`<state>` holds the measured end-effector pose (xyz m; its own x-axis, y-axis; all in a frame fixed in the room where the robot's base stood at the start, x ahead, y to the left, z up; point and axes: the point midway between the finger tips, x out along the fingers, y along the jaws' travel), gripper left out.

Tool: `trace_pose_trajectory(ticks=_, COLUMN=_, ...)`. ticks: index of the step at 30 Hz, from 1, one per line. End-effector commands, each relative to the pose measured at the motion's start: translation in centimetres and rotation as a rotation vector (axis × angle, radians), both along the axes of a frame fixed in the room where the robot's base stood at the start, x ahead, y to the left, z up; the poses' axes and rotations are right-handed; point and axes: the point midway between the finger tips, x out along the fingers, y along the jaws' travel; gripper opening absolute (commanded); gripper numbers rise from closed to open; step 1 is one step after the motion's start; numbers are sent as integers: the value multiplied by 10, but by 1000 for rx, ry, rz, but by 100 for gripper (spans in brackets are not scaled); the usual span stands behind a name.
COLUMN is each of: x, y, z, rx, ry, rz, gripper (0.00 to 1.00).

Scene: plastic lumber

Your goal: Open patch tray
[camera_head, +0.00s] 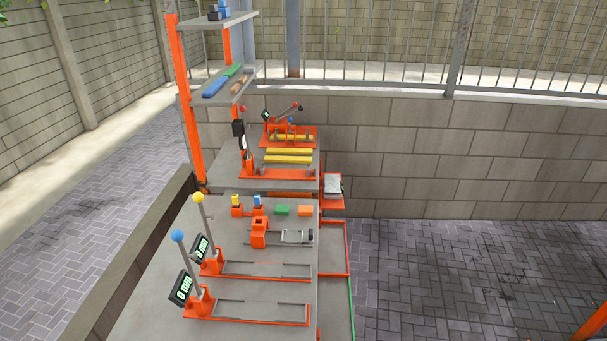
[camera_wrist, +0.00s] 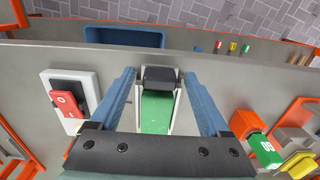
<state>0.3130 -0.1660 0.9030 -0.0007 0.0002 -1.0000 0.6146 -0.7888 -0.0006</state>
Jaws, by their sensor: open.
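In the wrist view, a narrow tray with a green surface (camera_wrist: 156,112) lies between pale metal side rails. I take it to be the patch tray. A black block-shaped handle (camera_wrist: 160,78) sits at its far end. My gripper (camera_wrist: 159,74) is open, with one blue finger on each side of the tray and handle. I see gaps beside the handle, and nothing is gripped. The near part of the tray is hidden behind my gripper's dark body. My gripper does not show in the head view, and I cannot place this tray there with certainty.
In the wrist view, a red rocker switch (camera_wrist: 67,104) is at left, a blue bin (camera_wrist: 125,37) beyond the edge, and a green block (camera_wrist: 261,149) in an orange holder at right. The head view shows a grey bench (camera_head: 160,312) with lever fixtures and shelves.

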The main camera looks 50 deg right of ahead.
Motion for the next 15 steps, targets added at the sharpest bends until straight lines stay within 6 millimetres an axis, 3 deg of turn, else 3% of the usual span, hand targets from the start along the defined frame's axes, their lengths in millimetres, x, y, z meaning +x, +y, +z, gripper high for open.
trace_pose_trajectory(ticks=8, x=1, y=0, z=8, rx=-2, ry=-3, rz=1, gripper=80)
trace_pose_trajectory(ticks=15, x=1, y=-1, z=46, rx=-4, ry=-4, rz=2, gripper=80)
